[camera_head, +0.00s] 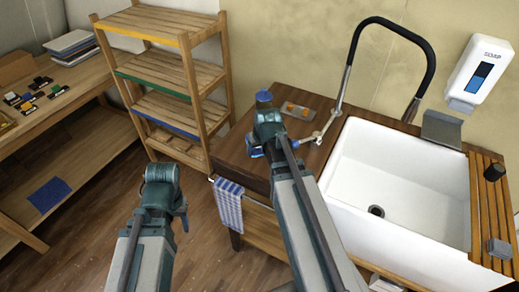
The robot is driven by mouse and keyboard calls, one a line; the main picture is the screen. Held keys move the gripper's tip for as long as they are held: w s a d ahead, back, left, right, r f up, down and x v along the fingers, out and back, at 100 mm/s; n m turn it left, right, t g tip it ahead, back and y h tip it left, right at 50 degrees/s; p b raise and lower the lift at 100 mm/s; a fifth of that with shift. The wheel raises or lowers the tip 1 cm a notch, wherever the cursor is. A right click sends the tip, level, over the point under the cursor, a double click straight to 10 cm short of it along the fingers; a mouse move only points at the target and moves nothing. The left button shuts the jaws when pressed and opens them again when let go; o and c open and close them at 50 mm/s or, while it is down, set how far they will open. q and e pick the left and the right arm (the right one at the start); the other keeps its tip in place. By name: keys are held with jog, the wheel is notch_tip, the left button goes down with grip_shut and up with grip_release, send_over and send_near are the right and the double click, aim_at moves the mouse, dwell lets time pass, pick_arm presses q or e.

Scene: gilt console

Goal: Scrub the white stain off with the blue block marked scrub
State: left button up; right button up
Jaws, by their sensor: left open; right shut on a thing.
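My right gripper (257,148) is over the left part of the dark wooden counter (237,158), mostly hidden behind its own wrist. A small blue piece (256,153) shows at its lower end, close to the counter top. It looks like the blue block held in the shut jaws, but no marking can be read. Whether it touches the wood is unclear. I cannot make out the white stain; the arm covers part of the counter. My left gripper (182,219) is open and empty, hanging over the floor left of the counter.
Another blue object (263,96) stands behind my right wrist. A small tray (297,110) and a metal tap (345,75) are nearby. A white sink (400,185) lies right, a striped towel (229,205) hangs in front. A wooden shelf (165,90) stands left.

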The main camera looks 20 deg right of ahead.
aim_at(241, 146)
jog(key=shift+w+a, duration=0.6)
jog(key=shift+w, duration=0.15)
jog(key=shift+w+a, duration=0.55)
jog(key=shift+w, duration=0.2)
jog(key=shift+w+a, duration=1.2)
jog(key=shift+w, duration=0.25)
jog(key=shift+w+r+p, duration=0.1)
jog(key=shift+r+p, duration=0.2)
jog(key=shift+p, duration=0.05)
notch_tip(241, 146, up, 5)
jog(key=p, duration=0.5)
jog(key=shift+r, duration=0.1)
